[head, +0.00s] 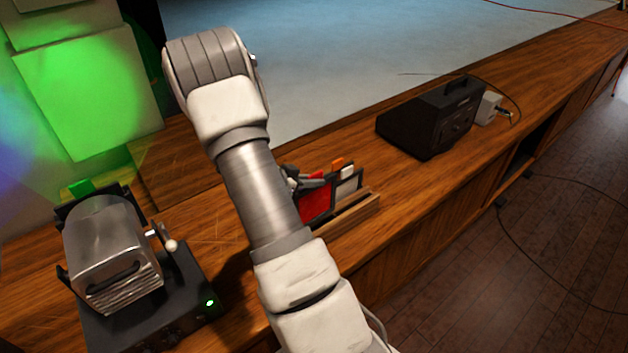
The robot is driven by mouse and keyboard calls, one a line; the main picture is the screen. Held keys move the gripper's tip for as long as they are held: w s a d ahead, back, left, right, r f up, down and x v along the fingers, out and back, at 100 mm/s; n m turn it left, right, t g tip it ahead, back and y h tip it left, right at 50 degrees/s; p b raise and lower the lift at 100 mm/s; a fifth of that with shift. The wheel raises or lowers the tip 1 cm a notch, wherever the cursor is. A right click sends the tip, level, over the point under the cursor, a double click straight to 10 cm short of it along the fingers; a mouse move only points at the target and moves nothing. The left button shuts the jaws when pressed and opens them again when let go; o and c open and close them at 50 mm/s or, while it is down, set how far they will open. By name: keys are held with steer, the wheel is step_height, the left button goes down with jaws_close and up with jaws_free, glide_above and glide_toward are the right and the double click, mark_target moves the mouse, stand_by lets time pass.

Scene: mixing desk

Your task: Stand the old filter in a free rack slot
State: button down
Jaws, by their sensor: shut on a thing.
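My gripper (318,180) is partly hidden behind my arm and is shut on a dark-framed red filter (316,204) at its upper edge. The red filter stands about upright at the wooden rack (352,213). The arm covers its left side, and I cannot tell whether its lower edge sits in a slot. A dark-framed pale filter (348,189) stands in the rack just to the right. An orange tab (337,163) and a white tab show above the filters. Which filter is the old one cannot be told from here. The rack's left part and any free slots are hidden.
A metal lamp housing (108,250) on a black base with a green light stands at the lower left. A black case (432,118) and a small white box (488,108) stand further right. The wooden ledge (385,178) between rack and case is clear.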

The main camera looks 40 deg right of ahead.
mark_target(314, 205)
steer(key=shift+f, duration=0.2)
steer(key=shift+f+b, duration=1.05)
steer(key=shift+f, duration=0.8)
steer(key=shift+f+b, duration=0.95)
steer(key=shift+f, duration=0.55)
steer(key=shift+f+b, duration=0.7)
steer(key=shift+f, duration=0.5)
steer(key=c, duration=0.8)
jaws_free()
steer(key=shift+c, duration=0.2)
steer(key=v, duration=1.7)
steer(key=shift+a+r, duration=0.15)
steer(key=shift+a, duration=0.05)
steer(key=shift+w, duration=0.15)
